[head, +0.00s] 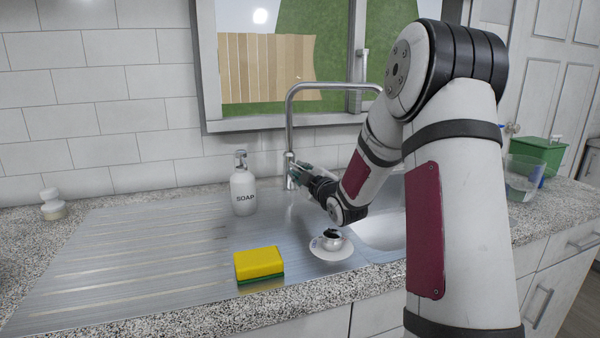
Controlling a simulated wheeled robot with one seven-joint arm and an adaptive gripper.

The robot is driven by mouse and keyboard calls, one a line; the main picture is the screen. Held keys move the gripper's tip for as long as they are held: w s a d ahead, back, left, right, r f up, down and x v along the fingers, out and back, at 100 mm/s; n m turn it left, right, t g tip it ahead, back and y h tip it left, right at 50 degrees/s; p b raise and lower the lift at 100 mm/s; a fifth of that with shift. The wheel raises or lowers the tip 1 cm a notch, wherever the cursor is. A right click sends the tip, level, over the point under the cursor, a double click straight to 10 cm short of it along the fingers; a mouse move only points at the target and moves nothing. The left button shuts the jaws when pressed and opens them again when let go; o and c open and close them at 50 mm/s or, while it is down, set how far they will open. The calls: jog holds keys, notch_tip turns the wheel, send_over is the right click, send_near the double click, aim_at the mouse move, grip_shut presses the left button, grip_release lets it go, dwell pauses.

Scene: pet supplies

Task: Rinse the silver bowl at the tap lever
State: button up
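The tall silver tap (289,112) rises behind the sink, and its spout bends right until my arm hides it. My gripper (298,172) is at the lower part of the tap's post; I cannot make out the lever or whether the fingers touch anything. Its fingers are small and blurred against the metal, so open or shut is unclear. My arm hides much of the sink basin (380,232).
A white soap bottle (243,190) stands left of the tap. A yellow and green sponge (259,263) lies near the front. The ribbed drainboard (130,255) is clear at left. A clear water container (522,180) and green box (540,152) stand at right.

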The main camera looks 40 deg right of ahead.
grip_shut()
jog(key=shift+r+g+p, duration=0.4)
jog(key=shift+r+p, duration=0.15)
jog(key=shift+p, duration=0.45)
jog(key=shift+r+g+p, duration=0.1)
jog(key=shift+g+p, duration=0.2)
jog(key=shift+p, duration=0.15)
jog(key=o, duration=0.6)
grip_release()
jog(key=shift+o, duration=0.2)
jog(key=v, duration=1.2)
